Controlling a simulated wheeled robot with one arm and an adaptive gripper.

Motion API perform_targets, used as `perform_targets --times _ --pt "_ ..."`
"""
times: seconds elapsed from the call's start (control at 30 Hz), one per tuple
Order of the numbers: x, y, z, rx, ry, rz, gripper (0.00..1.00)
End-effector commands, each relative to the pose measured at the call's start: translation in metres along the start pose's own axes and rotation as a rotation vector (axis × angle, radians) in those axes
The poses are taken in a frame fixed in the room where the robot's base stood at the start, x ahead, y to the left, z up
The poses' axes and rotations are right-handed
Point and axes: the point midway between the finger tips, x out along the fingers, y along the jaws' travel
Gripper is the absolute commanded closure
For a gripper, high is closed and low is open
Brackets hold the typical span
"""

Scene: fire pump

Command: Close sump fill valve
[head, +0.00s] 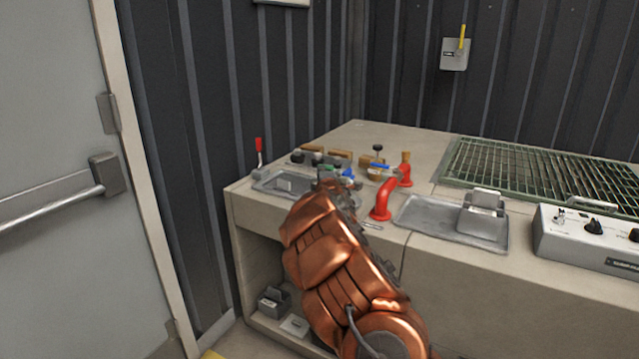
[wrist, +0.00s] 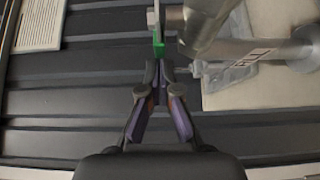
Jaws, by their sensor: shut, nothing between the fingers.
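In the wrist view a grey metal pipe and valve body (wrist: 208,25) enters from the top right. My gripper (wrist: 160,75) is shut and empty. In the head view my copper arm reaches over the left end of the bench, and hides much of what is at its tip, so the valve is not clear there.
The bench (head: 360,140) carries red pipes (head: 384,198), a grey tray (head: 430,220), a green grate (head: 540,170) and a control box (head: 590,240). A red-handled lever (head: 258,150) stands at its left end. A ribbed dark wall (head: 240,70) is behind; a door (head: 50,180) is left.

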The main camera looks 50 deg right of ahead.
Motion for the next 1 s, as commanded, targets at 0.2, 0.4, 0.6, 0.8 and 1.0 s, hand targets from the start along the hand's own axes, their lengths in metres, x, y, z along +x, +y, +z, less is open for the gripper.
perform_targets --times 0.2,0.4,0.6,0.8,1.0 --pt "0.002 -0.006 0.003 0.001 -0.06 0.007 1.0" --pt "0.005 -0.005 0.001 0.0 -0.109 0.005 1.0" --pt "0.007 -0.003 -0.002 0.001 -0.139 0.004 1.0" --pt "0.008 -0.004 -0.004 0.002 -0.135 0.0 1.0" --pt "0.011 -0.003 -0.008 -0.001 -0.127 0.002 1.0"
